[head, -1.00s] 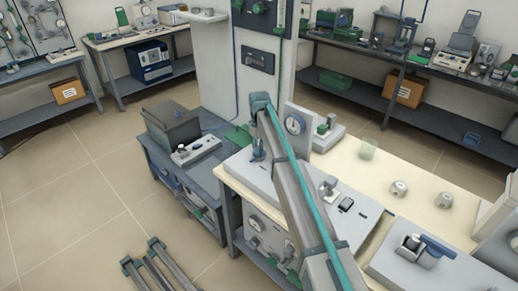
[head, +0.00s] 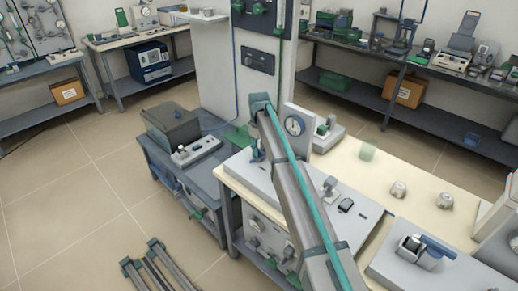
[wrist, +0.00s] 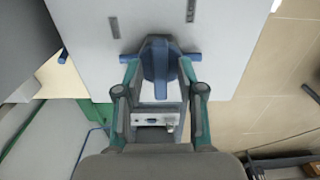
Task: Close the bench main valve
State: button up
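In the wrist view, a blue valve handle (wrist: 156,62) with a thin crossbar stands out from a light grey panel (wrist: 225,45). My gripper (wrist: 158,72) has its two green-edged fingers apart, one on each side of the handle's middle. Narrow gaps seem to remain between the fingertips and the handle; contact is not clear. I cannot tell whether this handle is the bench main valve or how far it is turned. In the head view, my arm runs to the bench's left end and largely hides the gripper and handle.
The tiled floor at left is mostly open.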

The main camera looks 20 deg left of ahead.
aim_at(259, 150)
notch_tip(259, 150, up, 12)
dwell(0.8)
dwell(0.5)
